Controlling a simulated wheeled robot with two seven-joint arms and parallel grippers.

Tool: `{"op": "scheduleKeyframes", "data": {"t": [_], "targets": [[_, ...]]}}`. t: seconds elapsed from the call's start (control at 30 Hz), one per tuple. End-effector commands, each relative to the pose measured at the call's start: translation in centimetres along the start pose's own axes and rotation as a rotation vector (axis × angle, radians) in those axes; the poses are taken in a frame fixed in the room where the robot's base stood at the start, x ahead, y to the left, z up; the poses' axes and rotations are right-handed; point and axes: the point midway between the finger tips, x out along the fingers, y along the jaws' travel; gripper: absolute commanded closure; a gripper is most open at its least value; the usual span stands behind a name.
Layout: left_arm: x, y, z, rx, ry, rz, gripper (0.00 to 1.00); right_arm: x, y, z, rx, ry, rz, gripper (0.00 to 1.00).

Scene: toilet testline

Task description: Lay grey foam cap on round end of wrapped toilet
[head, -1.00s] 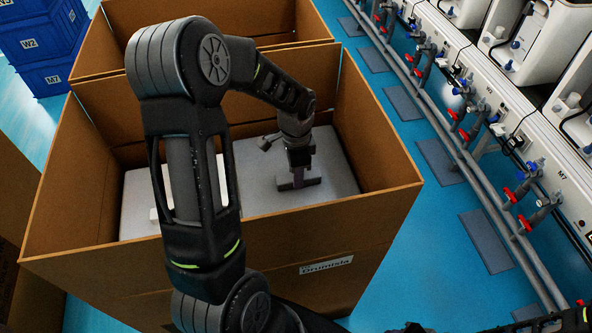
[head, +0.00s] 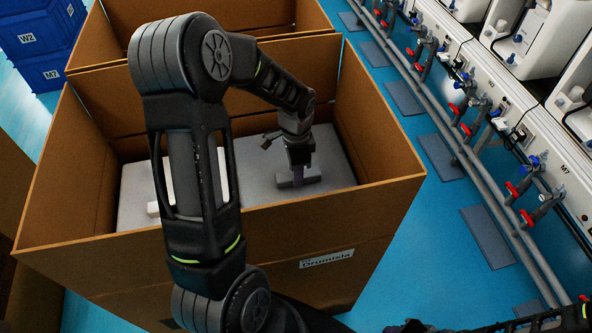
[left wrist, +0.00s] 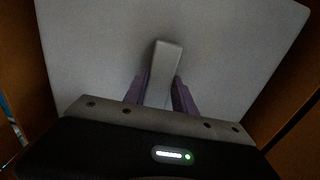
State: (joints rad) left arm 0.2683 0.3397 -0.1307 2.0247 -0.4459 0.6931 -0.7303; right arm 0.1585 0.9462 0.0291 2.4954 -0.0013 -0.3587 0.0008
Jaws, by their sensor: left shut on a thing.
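The grey foam cap (head: 255,192) is a flat pale slab lying level inside the near cardboard box, below its rim. A raised grey grip block (head: 291,182) stands on it. My left gripper (head: 299,172) reaches down into the box and is shut on this block. In the left wrist view the purple fingers (left wrist: 160,92) close on both sides of the block (left wrist: 166,62), with the slab (left wrist: 95,50) spread beneath. The wrapped toilet is not visible; whether the cap touches it cannot be told. Part of my right arm (head: 540,314) shows at the bottom edge; its jaws are unclear.
The near cardboard box (head: 300,225) has tall walls close around the slab. A paler slab with a white block (head: 153,209) lies left, partly behind my arm. Another box (head: 270,18) stands behind, blue crates (head: 45,45) far left. A pipe line (head: 465,175) runs along the right.

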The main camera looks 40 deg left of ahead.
Motion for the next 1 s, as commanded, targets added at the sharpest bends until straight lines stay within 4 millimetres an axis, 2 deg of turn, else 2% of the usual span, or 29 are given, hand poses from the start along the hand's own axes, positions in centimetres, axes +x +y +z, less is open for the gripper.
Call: {"op": "scheduleKeyframes", "data": {"t": [0.77,0.8,1.0], "targets": [[0.71,-0.01,0.57,-0.001,0.000,0.000,1.00,0.44,0.17,0.00,0.000,0.000,0.000,0.64],[0.71,-0.01,0.57,0.000,0.000,0.000,0.65,0.44,0.17,0.00,0.000,0.000,0.000,0.64],[0.71,0.00,0.56,0.000,0.000,0.000,0.49,0.44,0.17,0.00,0.000,0.000,0.000,0.64]]}}
